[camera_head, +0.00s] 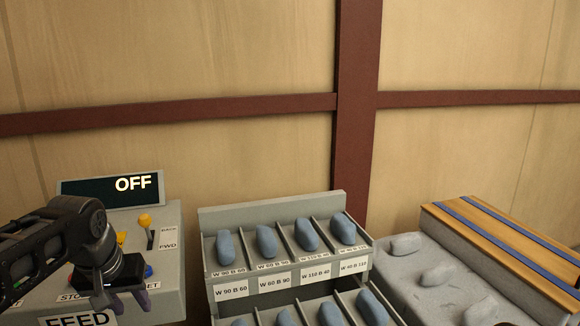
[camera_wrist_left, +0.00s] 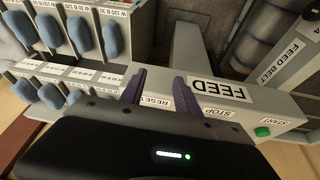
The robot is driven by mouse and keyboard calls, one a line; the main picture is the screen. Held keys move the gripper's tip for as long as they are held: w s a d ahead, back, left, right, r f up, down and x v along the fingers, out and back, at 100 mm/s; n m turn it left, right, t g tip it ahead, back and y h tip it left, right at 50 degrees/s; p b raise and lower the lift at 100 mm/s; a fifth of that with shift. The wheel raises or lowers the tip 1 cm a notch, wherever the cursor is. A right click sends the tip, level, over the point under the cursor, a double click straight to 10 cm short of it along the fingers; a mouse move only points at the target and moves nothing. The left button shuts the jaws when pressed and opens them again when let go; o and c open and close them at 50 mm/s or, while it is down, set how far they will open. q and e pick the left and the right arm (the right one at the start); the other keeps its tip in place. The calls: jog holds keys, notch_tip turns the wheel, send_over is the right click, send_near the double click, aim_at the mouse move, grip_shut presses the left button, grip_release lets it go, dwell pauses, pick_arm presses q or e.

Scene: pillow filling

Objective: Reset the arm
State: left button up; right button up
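My left arm comes in from the left in the head view, and its gripper (camera_head: 126,300) hangs over the front of the grey control box (camera_head: 170,285). In the left wrist view the two dark purple fingers (camera_wrist_left: 158,88) stand apart with nothing between them, over the box edge near the RESET label. The box carries FEED, STOP and RESET labels; the gripper hides part of its top. A display (camera_head: 110,190) on it reads OFF. My right gripper is in neither view.
A green START button (camera_wrist_left: 263,132) shows in the wrist view. A grey rack (camera_head: 270,214) with several blue pillow-like pieces stands to the right, then a grey bed (camera_head: 405,275) with grey lumps and a wooden board (camera_head: 500,240).

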pick_arm(q)
jog(key=s+d+f+m+g+h, duration=0.1)
jog(key=d+f, duration=0.5)
jog(key=f, duration=0.4)
jog(key=d+f+h, duration=0.2)
jog(key=d+f, duration=0.3)
jog(key=f, duration=0.6)
jog(key=s+d+f+m+g+h, duration=0.1)
jog(key=d+f, duration=0.5)
jog(key=f, duration=0.4)
jog(key=s+d+f, duration=0.4)
jog(key=s+f, duration=0.3)
jog(key=s, duration=0.2)
jog(key=s+d+f+g, duration=0.1)
jog(key=s+d+f, duration=0.3)
jog(key=s+f, duration=0.4)
jog(key=shift+s+f+n+g+h, duration=0.3)
jog(key=shift+s+n+h, duration=0.1)
jog(key=shift+s, duration=0.7)
jog(key=shift+w+d, duration=0.1)
jog(key=shift+d, duration=0.2)
